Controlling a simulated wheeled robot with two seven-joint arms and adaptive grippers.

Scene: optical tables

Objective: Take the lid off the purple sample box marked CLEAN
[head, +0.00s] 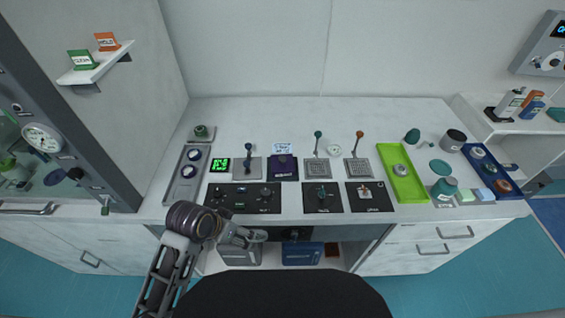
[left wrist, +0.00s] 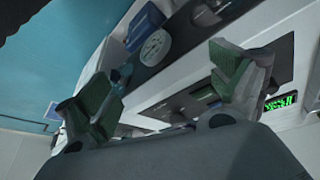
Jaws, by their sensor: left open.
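A dark purple square box (head: 283,167) with a small knob on top stands mid-table in the head view, its lid seemingly on. A small white card (head: 282,148) with writing too small to read stands behind it. I cannot make out a CLEAN mark on the box. My left gripper (head: 257,236) is low at the table's front edge, in front of and apart from the box. In the left wrist view its two green-padded fingers (left wrist: 167,92) are spread with nothing between them. The box is not recognizable in that view. My right gripper is not in view.
Black control panels (head: 242,198) line the table's front. Levers on grey plates (head: 316,168) stand right of the box, and another lever (head: 248,157) stands left. A green tray (head: 402,172) and a blue tray (head: 493,172) lie farther right. The table behind the box is mostly clear.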

